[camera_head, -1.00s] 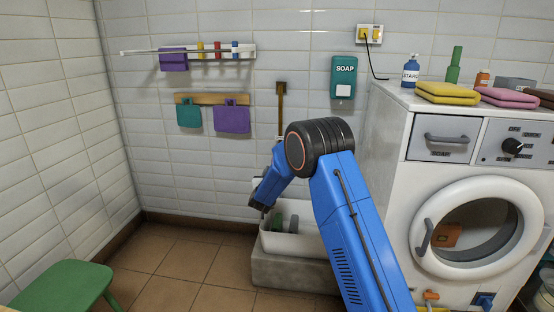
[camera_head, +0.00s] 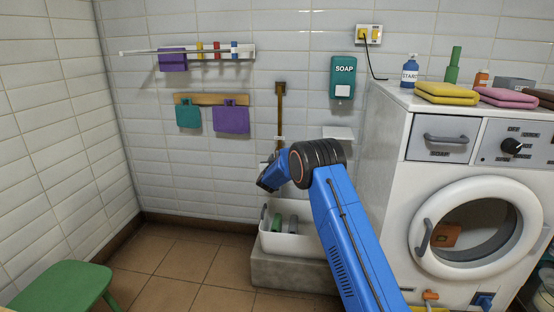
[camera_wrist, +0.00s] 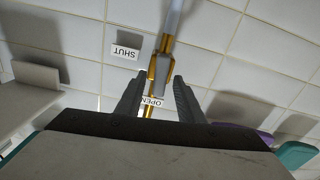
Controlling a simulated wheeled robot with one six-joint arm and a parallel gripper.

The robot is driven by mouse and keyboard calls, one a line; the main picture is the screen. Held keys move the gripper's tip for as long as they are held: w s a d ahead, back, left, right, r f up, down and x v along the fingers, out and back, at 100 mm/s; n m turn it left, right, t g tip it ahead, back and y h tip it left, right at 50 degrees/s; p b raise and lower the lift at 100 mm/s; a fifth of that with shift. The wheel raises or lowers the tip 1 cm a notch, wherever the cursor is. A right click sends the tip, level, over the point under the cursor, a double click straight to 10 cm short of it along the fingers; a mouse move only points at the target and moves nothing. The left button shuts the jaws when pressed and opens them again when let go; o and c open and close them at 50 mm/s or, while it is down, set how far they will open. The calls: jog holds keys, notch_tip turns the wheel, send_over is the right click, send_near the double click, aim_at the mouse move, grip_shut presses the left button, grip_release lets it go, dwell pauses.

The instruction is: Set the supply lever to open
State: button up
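In the wrist view, a brass valve fitting (camera_wrist: 161,72) with a pale grey rod (camera_wrist: 172,18) runs up the picture; I cannot tell surely whether this rod is the supply lever's handle. A SHUT label (camera_wrist: 125,52) is on the wall to its left and an OPEN label (camera_wrist: 152,101) lies below, partly behind the brass. My gripper (camera_wrist: 153,85) is open, one finger on each side of the brass part; contact cannot be told. In the head view, a brass pipe (camera_head: 280,108) runs down the tiled wall, and my blue wrist hides its lower end.
A white basin (camera_head: 300,243) with items in it stands on a grey block (camera_head: 288,272) below. A small white shelf (camera_head: 339,133) and SOAP dispenser (camera_head: 343,78) are right of the pipe; a washing machine (camera_head: 395,150) stands further right. Towels (camera_head: 231,120) hang left. A green stool (camera_head: 60,287) is front left.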

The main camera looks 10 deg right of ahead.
jog(key=shift+w, duration=0.1)
jog(key=shift+c, duration=0.3)
grip_shut()
jog(key=shift+d+m, duration=0.1)
jog(key=shift+m, duration=0.6)
jog(key=shift+o, duration=0.3)
grip_release()
jog(key=v, duration=1.7)
jog(key=shift+s, duration=0.2)
